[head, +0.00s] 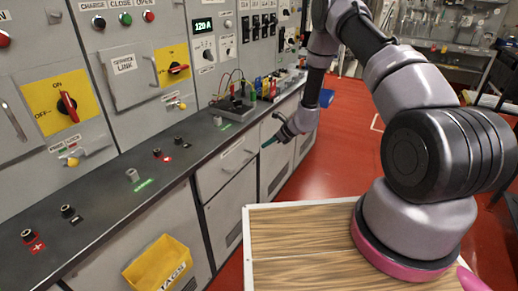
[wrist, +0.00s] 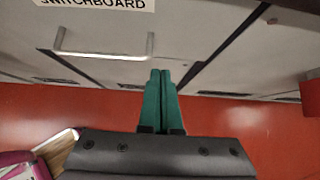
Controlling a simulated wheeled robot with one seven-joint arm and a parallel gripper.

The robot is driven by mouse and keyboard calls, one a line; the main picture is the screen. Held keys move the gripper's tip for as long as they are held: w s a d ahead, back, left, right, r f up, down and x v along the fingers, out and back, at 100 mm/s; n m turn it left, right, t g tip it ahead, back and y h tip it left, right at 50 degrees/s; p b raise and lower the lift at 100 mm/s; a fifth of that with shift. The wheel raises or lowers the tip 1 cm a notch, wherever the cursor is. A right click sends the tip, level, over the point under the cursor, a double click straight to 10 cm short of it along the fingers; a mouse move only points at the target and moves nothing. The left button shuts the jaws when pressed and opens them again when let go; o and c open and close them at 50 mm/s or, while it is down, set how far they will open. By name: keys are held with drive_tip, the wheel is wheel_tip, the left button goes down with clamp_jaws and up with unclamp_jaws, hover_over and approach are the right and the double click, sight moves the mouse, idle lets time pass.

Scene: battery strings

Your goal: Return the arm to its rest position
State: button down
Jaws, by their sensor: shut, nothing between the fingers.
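My gripper (head: 268,143) is at the end of my arm, in front of the grey cabinet drawers and just below the edge of the dark counter. Its green fingertips (wrist: 161,92) are shut together with nothing between them. In the wrist view the fingers point toward the cabinet fronts and the red floor. My arm reaches up from its pink-ringed base at the right and bends over and down to the gripper. The gripper is apart from the cabinets as far as I can tell.
The dark counter (head: 95,222) with terminals and cables runs along the left below the switch panels. A yellow tags bin (head: 157,264) hangs on the cabinet front. A drawer handle (wrist: 104,55) lies close in the wrist view. The red floor (head: 345,125) beyond is open.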

drive_tip(key=s+d+r+n, duration=0.1)
drive_tip(key=s+r+n, duration=0.25)
drive_tip(key=r, duration=0.85)
drive_tip(key=s+r+n+g+y, duration=0.1)
drive_tip(key=s+r+n, duration=0.25)
drive_tip(key=r, duration=0.85)
drive_tip(key=s+d+r+n, duration=0.1)
drive_tip(key=s+r+n, duration=0.25)
drive_tip(key=r, duration=0.85)
drive_tip(key=s+d+r+n+t+h, duration=0.1)
drive_tip(key=s+d+r+n+h, duration=0.1)
drive_tip(key=s+r, duration=0.3)
drive_tip(key=s+d+r+n+t+h, duration=0.1)
drive_tip(key=s+d+r+n, duration=0.4)
drive_tip(key=s, duration=0.7)
drive_tip(key=s+d+r+n+t+h, duration=0.1)
drive_tip(key=s+d+r+n+h, duration=0.2)
drive_tip(key=s, duration=0.6)
wheel_tip(320, 180, up, 2)
drive_tip(key=shift+s+d+r, duration=0.2)
drive_tip(key=shift+s+d, duration=0.15)
drive_tip(key=shift+d, duration=0.3)
drive_tip(key=shift+n, duration=0.25)
